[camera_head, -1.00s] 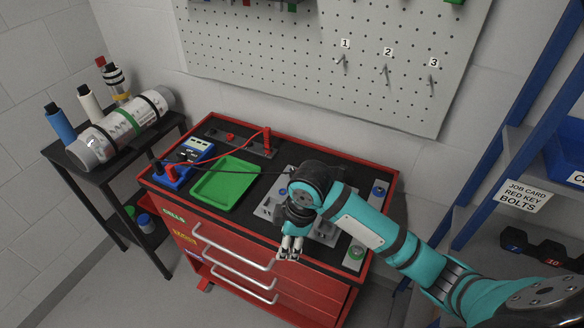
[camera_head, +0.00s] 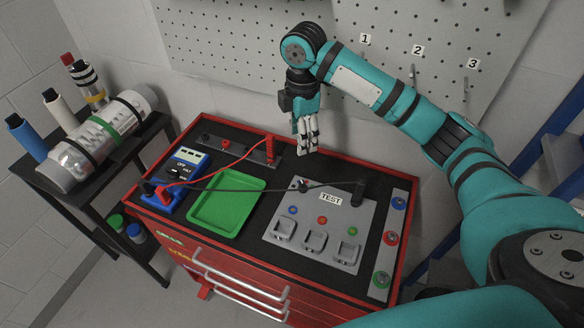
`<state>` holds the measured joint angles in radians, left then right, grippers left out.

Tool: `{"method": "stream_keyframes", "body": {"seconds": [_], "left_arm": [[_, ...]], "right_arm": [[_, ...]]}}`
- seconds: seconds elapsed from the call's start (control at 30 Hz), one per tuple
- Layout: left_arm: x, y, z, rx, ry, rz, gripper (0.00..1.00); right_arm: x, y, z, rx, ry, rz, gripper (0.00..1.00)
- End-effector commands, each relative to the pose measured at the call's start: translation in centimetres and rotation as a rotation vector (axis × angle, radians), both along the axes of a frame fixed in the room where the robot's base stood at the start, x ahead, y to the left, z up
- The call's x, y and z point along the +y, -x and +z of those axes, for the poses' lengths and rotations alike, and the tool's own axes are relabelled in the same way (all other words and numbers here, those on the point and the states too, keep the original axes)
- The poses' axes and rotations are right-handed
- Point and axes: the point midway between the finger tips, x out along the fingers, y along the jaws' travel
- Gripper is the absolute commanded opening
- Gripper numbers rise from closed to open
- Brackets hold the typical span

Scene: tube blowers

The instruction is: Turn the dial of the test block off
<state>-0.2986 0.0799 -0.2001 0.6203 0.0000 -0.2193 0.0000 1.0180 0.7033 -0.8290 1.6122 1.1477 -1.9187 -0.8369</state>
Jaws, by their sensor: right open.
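The grey test block (camera_head: 322,262) with a TEST label lies on the right part of the red cabinet's top. It has blue, red and green round marks and three grey square fittings along its front. A blue meter (camera_head: 164,197) with small OFF and VOLT labels stands at the top's left end; its dial is too small to read. My right gripper (camera_head: 305,150) is open and empty. It hangs above the back edge of the cabinet, apart from the block and the meter. My left gripper is not in view.
A green tray (camera_head: 228,234) lies between meter and block. A red lead and a black lead run from the meter; the red probe (camera_head: 269,149) stands at the back and the black probe (camera_head: 359,191) at the block. A grey strip (camera_head: 377,283) with coloured knobs lies at right.

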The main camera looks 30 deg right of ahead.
Motion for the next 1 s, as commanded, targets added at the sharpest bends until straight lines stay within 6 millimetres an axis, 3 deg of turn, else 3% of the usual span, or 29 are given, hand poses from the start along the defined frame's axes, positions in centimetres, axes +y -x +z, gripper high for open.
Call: {"method": "stream_keyframes", "body": {"seconds": [0.17, 0.7, 1.0], "left_arm": [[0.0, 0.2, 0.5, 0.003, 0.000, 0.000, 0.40], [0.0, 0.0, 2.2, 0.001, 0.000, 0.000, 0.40], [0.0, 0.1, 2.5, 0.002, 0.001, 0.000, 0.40]], "right_arm": [[-0.1, 0.2, -2.3, 0.005, 0.002, -0.001, 0.54], [0.0, 0.3, -13.7, 0.003, 0.001, 0.000, 0.54], [0.0, 0.3, -16.9, 0.000, 0.001, 0.000, 0.54]]}}
